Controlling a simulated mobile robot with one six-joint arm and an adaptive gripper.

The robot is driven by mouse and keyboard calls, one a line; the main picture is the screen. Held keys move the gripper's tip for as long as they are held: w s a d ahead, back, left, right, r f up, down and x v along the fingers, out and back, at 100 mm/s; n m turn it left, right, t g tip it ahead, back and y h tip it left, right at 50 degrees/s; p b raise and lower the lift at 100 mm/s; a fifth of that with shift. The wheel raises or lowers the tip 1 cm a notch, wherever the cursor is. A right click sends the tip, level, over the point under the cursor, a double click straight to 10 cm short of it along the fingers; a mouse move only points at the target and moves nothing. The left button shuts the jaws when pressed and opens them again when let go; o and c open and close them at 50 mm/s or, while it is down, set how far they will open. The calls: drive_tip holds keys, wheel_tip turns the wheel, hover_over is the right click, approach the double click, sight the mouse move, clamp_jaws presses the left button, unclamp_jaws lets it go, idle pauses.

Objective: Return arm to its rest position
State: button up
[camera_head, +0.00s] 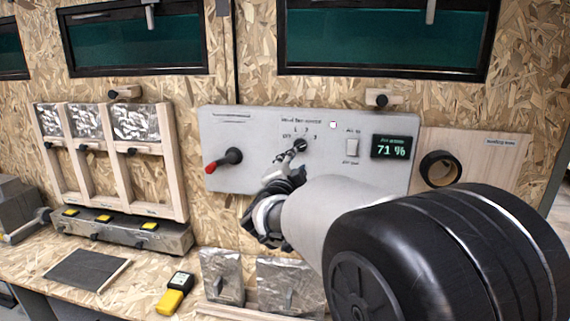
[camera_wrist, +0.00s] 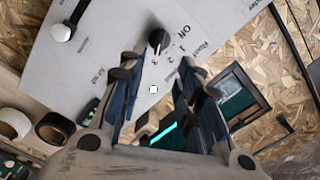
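My arm reaches in from the lower right of the head view. My gripper (camera_head: 287,163) is in front of the grey control panel (camera_head: 245,125), close to the black rotary knob (camera_head: 301,145). In the wrist view my gripper (camera_wrist: 157,68) has its two fingers spread on either side of a gap with nothing held. The knob (camera_wrist: 158,39) shows beyond the fingertips, apparently clear of them. Its pale mark seems to face the 3. The lit display (camera_head: 391,147) reads 71 %. My arm hides the panel's lower part.
A wooden frame (camera_head: 72,165) stands at left. A yellow meter (camera_head: 174,294) and foil packs (camera_head: 222,276) are on the bench below. A black ring (camera_head: 440,169) is at right.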

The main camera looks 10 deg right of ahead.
drive_tip(key=s+a+r+n+g+y, duration=0.1)
drive_tip(key=s+a+n+y, duration=0.1)
drive_tip(key=s+n+y, duration=0.4)
drive_tip(key=s+d+f+n+g, duration=0.2)
drive_tip(key=s+f, duration=0.3)
drive_tip(key=s, duration=0.8)
drive_tip(key=s+d+f+n+g, duration=0.2)
drive_tip(key=s+f+n+g, duration=0.2)
drive_tip(key=s, duration=0.9)
drive_tip(key=s+d+f+n+g, duration=0.2)
drive_tip(key=s+f+g, duration=0.3)
drive_tip(key=s, duration=0.8)
wheel_tip(320, 180, down, 3)
drive_tip(key=shift+n+h, duration=0.4)
drive_tip(key=shift+n, duration=0.4)
